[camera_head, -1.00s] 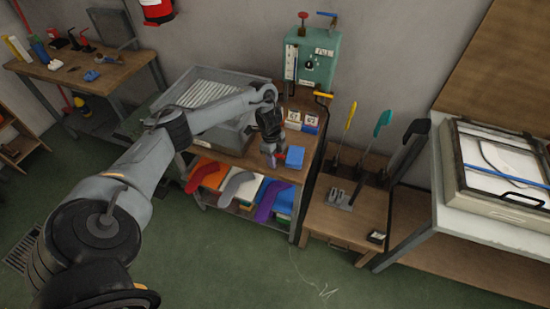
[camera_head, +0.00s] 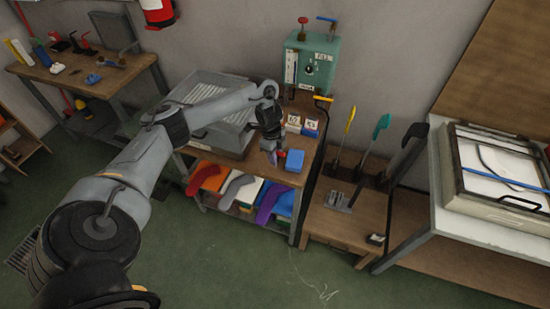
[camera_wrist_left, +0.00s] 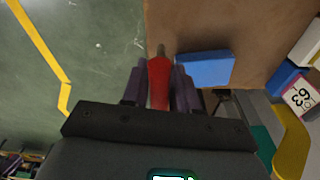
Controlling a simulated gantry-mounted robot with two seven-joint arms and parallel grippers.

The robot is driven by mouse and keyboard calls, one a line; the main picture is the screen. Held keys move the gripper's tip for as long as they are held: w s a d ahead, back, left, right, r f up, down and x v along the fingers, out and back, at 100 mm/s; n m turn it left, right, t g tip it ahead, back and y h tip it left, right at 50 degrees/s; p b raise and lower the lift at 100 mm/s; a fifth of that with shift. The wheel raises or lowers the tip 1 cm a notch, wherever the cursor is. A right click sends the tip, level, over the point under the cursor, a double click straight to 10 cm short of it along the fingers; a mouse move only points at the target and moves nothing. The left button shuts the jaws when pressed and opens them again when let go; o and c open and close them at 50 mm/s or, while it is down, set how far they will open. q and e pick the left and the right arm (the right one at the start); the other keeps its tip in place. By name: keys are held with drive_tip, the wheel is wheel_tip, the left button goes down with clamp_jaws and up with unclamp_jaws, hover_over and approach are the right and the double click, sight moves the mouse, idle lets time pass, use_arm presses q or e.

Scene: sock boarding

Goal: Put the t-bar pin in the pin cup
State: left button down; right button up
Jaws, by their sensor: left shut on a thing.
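My left gripper (camera_head: 272,157) reaches over the front part of the middle wooden bench. In the left wrist view the fingers of the left gripper (camera_wrist_left: 160,88) are shut on a slim red piece with a brownish tip, which looks like the t-bar pin (camera_wrist_left: 159,80). The pin is held lengthwise between the fingers, its tip pointing away from the wrist and near the bench's edge. A small blue block-like thing (camera_head: 295,159) sits just right of the gripper; it also shows in the left wrist view (camera_wrist_left: 205,68). I cannot make out a pin cup for certain. My right gripper is out of view.
Two numbered cards (camera_head: 310,129) and a teal machine (camera_head: 313,60) stand behind. Tall-handled tools (camera_head: 371,147) stand to the right.

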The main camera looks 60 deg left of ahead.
use_arm(q)
drive_tip(key=s+d+r+p, duration=0.35)
drive_tip(key=d+r, duration=0.35)
drive_tip(key=d, duration=0.3)
drive_tip(key=w+d+r+n, duration=0.1)
drive_tip(key=w+d+n, duration=0.3)
drive_tip(key=d, duration=0.4)
drive_tip(key=w+d+r+n+y, duration=0.1)
drive_tip(key=w+d+r+n, duration=0.1)
drive_tip(key=w+d+n, duration=0.35)
drive_tip(key=w+d+r+n, duration=0.1)
drive_tip(key=w+d+n, duration=0.15)
drive_tip(key=d, duration=0.75)
drive_tip(key=s+r+p, duration=0.4)
drive_tip(key=r+p, duration=0.7)
drive_tip(key=p, duration=0.2)
drive_tip(key=s+r+p, duration=0.5)
drive_tip(key=r+p, duration=0.6)
drive_tip(key=p, duration=0.2)
drive_tip(key=shift+a+r+t, duration=0.3)
drive_tip(key=shift+t, duration=0.1)
